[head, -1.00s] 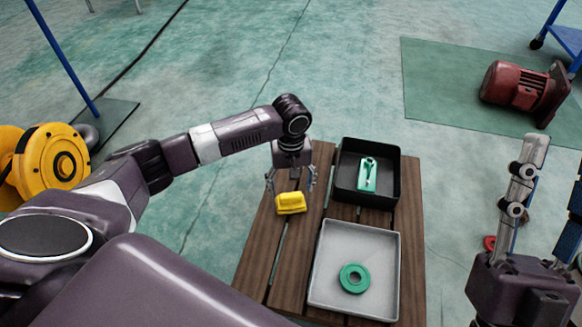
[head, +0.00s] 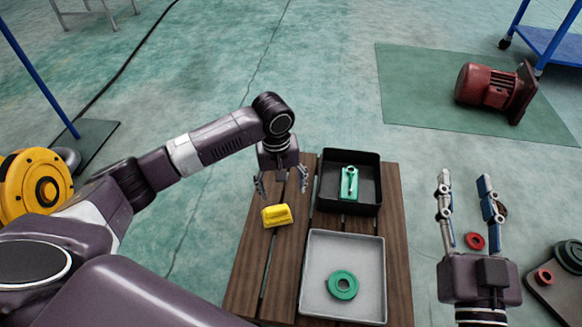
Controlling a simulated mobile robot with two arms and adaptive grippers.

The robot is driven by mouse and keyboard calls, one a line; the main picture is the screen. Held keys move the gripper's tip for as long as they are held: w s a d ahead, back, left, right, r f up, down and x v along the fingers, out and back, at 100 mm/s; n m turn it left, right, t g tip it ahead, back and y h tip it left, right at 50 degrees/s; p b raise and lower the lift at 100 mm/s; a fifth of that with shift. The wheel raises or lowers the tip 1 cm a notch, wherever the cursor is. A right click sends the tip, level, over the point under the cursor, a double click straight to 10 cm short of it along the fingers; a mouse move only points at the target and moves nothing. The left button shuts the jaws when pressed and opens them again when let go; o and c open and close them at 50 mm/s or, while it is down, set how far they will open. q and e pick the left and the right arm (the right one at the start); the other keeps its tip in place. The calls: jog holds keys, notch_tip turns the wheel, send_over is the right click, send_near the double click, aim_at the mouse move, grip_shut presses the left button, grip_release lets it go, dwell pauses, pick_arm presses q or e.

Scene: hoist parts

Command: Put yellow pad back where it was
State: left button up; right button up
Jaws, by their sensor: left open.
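The yellow pad (head: 277,215) lies on the left part of the brown slatted wooden table. My left gripper (head: 281,188) is open and empty, just behind and above the pad, with its fingers apart and clear of it.
On the table (head: 240,290), a black tray (head: 364,202) holds a green part (head: 349,183), and a grey tray (head: 316,260) holds a green ring (head: 342,285). Red rings (head: 475,241) show at right. A red motor (head: 488,86) lies on a floor mat.

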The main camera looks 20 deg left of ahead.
pick_arm(q)
jog(key=d+f+m+t+h, duration=0.2)
jog(key=d+m, duration=0.1)
jog(key=d, duration=0.6)
jog(key=d+r+m+t+h, duration=0.5)
jog(key=d+r, duration=0.3)
jog(key=d, duration=0.5)
jog(key=s+a+r+t+y, duration=0.1)
jog(key=s+a+r+t, duration=0.1)
jog(key=r, duration=0.4)
jog(key=s+a+r+m+t, duration=0.1)
jog(key=s+a+r+t, duration=0.1)
jog(key=a+r+t, duration=0.3)
jog(key=s+a+r+t+y, duration=0.1)
jog(key=a+r+t, duration=0.3)
jog(key=r, duration=0.4)
jog(key=shift+s+r+t+y, duration=0.3)
jog(key=shift+s+r+t, duration=0.1)
jog(key=shift+s+t, duration=0.1)
jog(key=shift+s+f, duration=0.1)
